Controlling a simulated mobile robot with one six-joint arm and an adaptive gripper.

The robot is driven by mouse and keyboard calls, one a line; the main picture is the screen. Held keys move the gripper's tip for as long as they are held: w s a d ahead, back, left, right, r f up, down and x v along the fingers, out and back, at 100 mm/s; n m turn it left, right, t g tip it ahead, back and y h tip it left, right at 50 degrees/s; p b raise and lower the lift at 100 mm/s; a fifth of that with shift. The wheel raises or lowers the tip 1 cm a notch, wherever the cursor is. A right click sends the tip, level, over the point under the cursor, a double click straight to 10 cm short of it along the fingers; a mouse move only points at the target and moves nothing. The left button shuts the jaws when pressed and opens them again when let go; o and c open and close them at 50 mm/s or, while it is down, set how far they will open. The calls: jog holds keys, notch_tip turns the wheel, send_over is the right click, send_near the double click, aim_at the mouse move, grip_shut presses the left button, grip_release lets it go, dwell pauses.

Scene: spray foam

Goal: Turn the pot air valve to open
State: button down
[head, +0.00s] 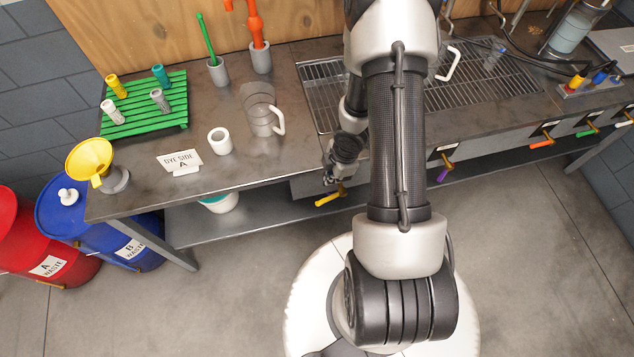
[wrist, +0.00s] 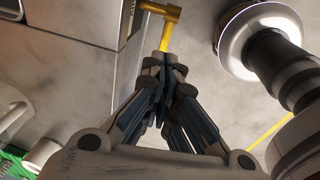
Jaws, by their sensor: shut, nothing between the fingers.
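A yellow valve handle (head: 329,199) sticks out below the front edge of the bench, beside my gripper (head: 331,178). The handle also shows in the wrist view (wrist: 168,25), as a bent yellow bar running down to my fingertips. My gripper in the wrist view (wrist: 164,62) is shut with nothing between its fingers. Its tips meet the near end of the handle in the picture; I cannot tell whether they touch. No readable label marks this as the pot air valve. My arm hides part of the bench front.
Other valves along the bench front have purple (head: 443,174), orange (head: 543,143) and green (head: 587,133) handles. A beaker (head: 259,108), a white cup (head: 220,141) and a green rack (head: 145,112) stand on the bench. A lower shelf (head: 240,219) runs below.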

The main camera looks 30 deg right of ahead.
jog(key=s+a+y, duration=0.1)
jog(key=a+y, duration=0.1)
jog(key=a, duration=0.1)
jog(key=n+b, duration=0.1)
jog(key=b, duration=0.3)
send_over(318, 203)
jog(key=shift+t, duration=0.4)
jog(key=f, duration=0.8)
jog(key=s+d+f, duration=0.1)
jog(key=f, duration=0.3)
jog(key=shift+f, duration=0.3)
jog(key=shift+f+b, duration=0.15)
jog(key=shift+b, duration=0.3)
jog(key=shift+a+h, duration=0.15)
jog(key=shift+h, duration=0.15)
